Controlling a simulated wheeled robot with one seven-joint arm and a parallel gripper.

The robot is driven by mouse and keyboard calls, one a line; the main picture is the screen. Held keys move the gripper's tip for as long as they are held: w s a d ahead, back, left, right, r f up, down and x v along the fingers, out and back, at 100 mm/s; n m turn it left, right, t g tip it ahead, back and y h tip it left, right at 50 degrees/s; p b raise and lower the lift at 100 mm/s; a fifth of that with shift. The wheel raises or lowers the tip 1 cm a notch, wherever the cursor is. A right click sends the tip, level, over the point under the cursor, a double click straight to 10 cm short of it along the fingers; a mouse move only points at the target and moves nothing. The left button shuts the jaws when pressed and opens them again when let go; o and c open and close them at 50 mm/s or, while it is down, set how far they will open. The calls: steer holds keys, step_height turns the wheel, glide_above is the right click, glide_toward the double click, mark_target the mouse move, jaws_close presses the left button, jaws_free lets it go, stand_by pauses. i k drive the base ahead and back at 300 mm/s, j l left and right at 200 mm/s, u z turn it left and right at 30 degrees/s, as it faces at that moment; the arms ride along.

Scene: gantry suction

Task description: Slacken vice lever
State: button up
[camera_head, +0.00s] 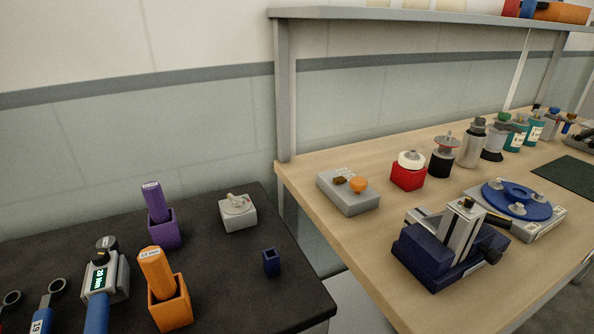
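A vice (428,258) with a dark blue base and upright grey jaws stands near the front edge of the wooden bench. A dark bar (494,219) sticks out to the right behind the jaws and may be its lever; I cannot tell for sure. A small dark knob (493,256) shows at the right end of the base. The jaws stand close together, and I cannot tell whether they clamp anything. My gripper is not in view.
A blue round fixture (516,197) with grey clamps sits close behind the vice. A grey box with an orange button (357,186), a red block (407,177) and bottles line the back. The black table (225,290) at left holds tools and holders. A shelf (420,15) overhangs the bench.

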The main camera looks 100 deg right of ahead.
mark_target(492, 219)
steer(key=k+l+z, duration=0.1)
steer(key=k, duration=0.5)
steer(key=k+l+z, duration=0.1)
steer(key=k, duration=0.45)
steer(key=k+l+z, duration=0.1)
steer(key=k+l, duration=0.15)
steer(key=k, duration=0.35)
